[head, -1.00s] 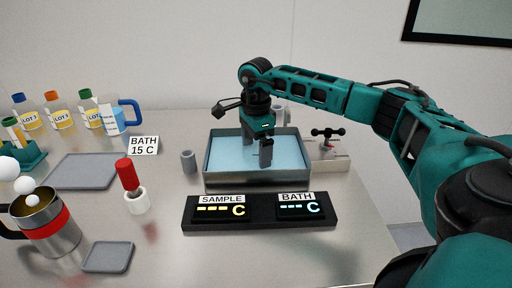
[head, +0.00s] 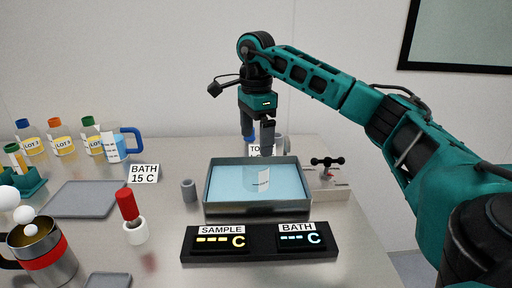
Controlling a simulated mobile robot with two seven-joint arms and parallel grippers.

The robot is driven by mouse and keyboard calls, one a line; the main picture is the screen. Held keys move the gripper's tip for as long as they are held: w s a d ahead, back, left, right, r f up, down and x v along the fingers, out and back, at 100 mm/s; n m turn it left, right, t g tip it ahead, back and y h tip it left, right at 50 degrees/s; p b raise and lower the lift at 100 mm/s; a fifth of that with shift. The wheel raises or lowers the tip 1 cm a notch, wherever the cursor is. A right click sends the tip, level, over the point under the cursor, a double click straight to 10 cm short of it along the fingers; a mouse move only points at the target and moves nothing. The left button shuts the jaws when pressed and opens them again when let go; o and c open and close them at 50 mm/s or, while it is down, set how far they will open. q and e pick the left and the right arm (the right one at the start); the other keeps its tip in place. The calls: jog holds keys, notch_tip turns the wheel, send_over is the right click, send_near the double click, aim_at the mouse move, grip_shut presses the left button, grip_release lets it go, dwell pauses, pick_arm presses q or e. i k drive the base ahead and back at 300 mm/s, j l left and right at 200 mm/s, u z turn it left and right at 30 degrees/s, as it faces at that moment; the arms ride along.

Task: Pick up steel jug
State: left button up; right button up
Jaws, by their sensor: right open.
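The steel jug (head: 46,258) stands at the lower left. It has a red band and a black handle on its left, and the frame's bottom edge cuts off its base. White balls (head: 24,215) show at and above its mouth. My right gripper (head: 257,138) is open, fingers pointing down, above the back of the water bath (head: 257,210) and far to the right of the jug. A clear vessel with a white label (head: 264,178) is in the bath, apart from the gripper. My left gripper is out of view.
A red-handled tool in a white holder (head: 131,212) stands right of the jug, with a small grey tray (head: 108,281) in front. A display panel (head: 260,243) lies before the bath. Bottles, a blue-handled jug (head: 121,144) and a large grey tray (head: 85,199) are farther back.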

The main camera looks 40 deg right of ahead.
aim_at(47, 256)
jog(key=k, duration=0.95)
